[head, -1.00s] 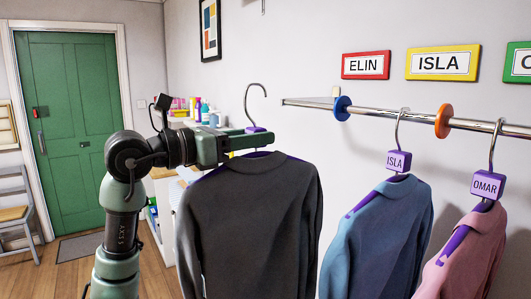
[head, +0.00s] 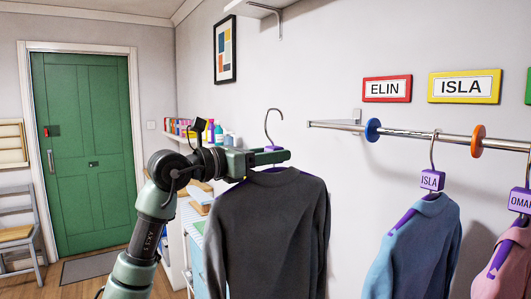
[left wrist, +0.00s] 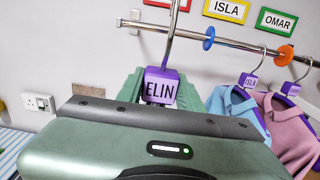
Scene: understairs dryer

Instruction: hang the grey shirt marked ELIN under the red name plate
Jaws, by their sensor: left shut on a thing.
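The grey shirt (head: 270,235) hangs on a purple hanger with a metal hook (head: 273,122). My left gripper (head: 272,157) is shut on the hanger just below the hook, and the shirt hangs below it, left of the rail's end. In the left wrist view the purple tag (left wrist: 160,88) on the hanger reads ELIN. The red name plate (head: 387,89) reads ELIN and is on the wall above the left part of the metal rail (head: 440,138). The hook is apart from the rail. My right gripper is not in view.
A blue ring (head: 373,130) and an orange ring (head: 478,141) sit on the rail. The blue ISLA shirt (head: 415,250) and pink OMAR shirt (head: 503,265) hang to the right. The rail left of the blue ring is bare. Shelves with bottles (head: 210,131) stand behind my left gripper.

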